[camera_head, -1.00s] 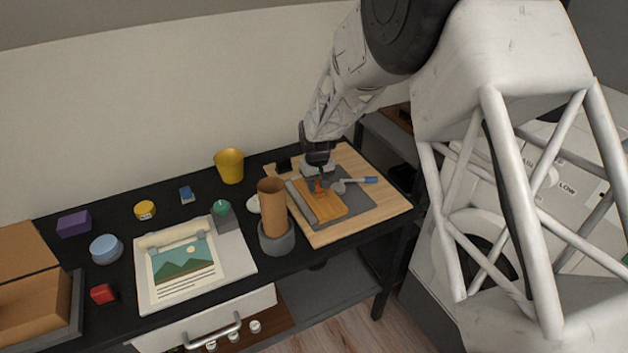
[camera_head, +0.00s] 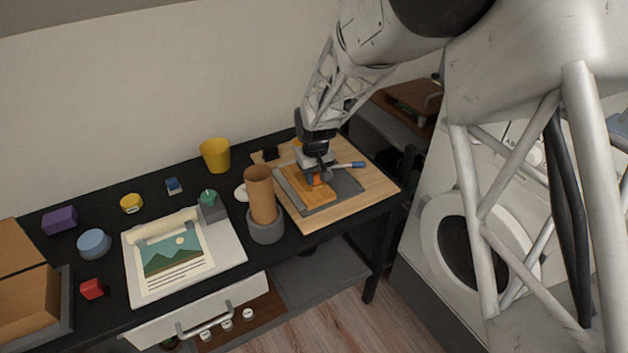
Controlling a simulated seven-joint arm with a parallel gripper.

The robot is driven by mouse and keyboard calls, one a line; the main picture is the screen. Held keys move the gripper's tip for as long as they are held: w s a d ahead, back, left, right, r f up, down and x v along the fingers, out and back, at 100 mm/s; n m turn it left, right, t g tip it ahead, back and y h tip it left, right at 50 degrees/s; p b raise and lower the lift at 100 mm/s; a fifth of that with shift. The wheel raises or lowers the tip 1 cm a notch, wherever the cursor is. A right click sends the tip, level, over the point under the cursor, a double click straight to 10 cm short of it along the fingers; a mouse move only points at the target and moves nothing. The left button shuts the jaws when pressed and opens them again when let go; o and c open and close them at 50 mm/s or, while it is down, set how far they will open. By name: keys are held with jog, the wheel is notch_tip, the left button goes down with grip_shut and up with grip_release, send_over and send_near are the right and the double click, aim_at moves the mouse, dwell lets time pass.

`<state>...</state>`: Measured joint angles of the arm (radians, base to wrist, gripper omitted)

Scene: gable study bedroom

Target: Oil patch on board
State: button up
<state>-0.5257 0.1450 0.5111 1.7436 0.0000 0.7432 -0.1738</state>
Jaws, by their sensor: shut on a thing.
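My gripper (camera_head: 316,176) points down over the light wooden board (camera_head: 372,193) at the right end of the black desk. It is shut on a small orange piece (camera_head: 314,182), held at or just above an orange-brown wooden slab (camera_head: 318,195); contact is unclear. The slab lies on a dark grey mat (camera_head: 346,187) on the light board. A tool with a blue handle (camera_head: 352,165) lies behind the fingers, partly hidden. No oil patch can be made out. The jaws cover the slab's far part.
A brown cylinder (camera_head: 261,192) stands in a grey round holder (camera_head: 266,226) close left of the board. A yellow cup (camera_head: 216,155) stands behind. A landscape print (camera_head: 172,262), several small coloured objects and a cardboard box (camera_head: 28,300) lie further left. Bare black desk shows between them.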

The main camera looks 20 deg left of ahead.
jog(key=shift+r, duration=2.55)
jog(key=shift+w, duration=0.15)
